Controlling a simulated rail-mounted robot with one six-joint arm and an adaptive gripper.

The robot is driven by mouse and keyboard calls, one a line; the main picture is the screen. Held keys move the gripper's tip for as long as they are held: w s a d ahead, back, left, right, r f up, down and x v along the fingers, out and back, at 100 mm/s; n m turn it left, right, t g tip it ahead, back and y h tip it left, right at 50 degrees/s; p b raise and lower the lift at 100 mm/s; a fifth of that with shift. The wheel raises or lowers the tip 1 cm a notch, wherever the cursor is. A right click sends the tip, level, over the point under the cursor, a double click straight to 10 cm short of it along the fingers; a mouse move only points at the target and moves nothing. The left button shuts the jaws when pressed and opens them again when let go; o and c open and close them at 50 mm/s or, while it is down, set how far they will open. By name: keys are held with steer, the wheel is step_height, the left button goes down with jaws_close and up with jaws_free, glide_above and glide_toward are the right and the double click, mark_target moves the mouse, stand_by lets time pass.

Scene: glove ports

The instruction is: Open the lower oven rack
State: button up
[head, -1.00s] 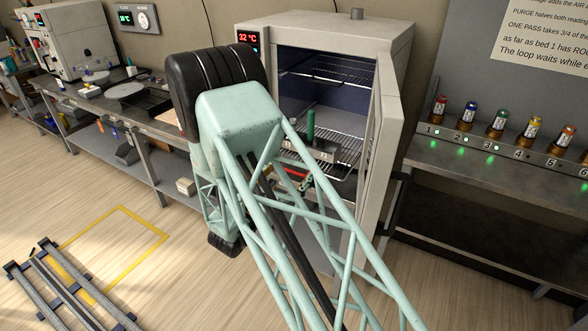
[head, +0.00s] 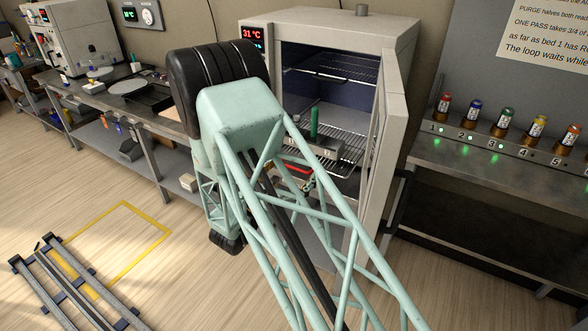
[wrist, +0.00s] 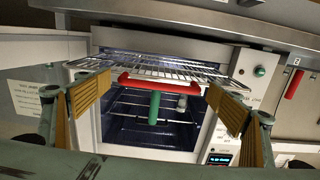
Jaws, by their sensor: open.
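The lower oven rack (head: 345,143) is a wire shelf inside the open oven (head: 330,30). Its red handle (head: 297,169) is at the front, partly hidden by my arm. In the wrist view, which looks upside down, the red handle (wrist: 160,83) lies across the rack's (wrist: 185,68) front edge. My gripper (wrist: 163,98) is open, with yellow-padded fingers spread left and right of the handle. No contact with the handle shows. In the head view my arm mostly hides the gripper. A green cylinder (head: 314,122) stands on the lower rack and also shows in the wrist view (wrist: 155,106).
The oven door (head: 388,140) is swung open on the right, close to my arm. An upper rack (head: 345,66) is above. A bench with numbered, coloured-cap vials (head: 507,118) is at the right, a long bench (head: 150,110) at the left.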

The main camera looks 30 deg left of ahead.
steer(key=s, duration=1.1)
steer(key=shift+s+a, duration=0.2)
steer(key=shift+a, duration=0.1)
stand_by(0.4)
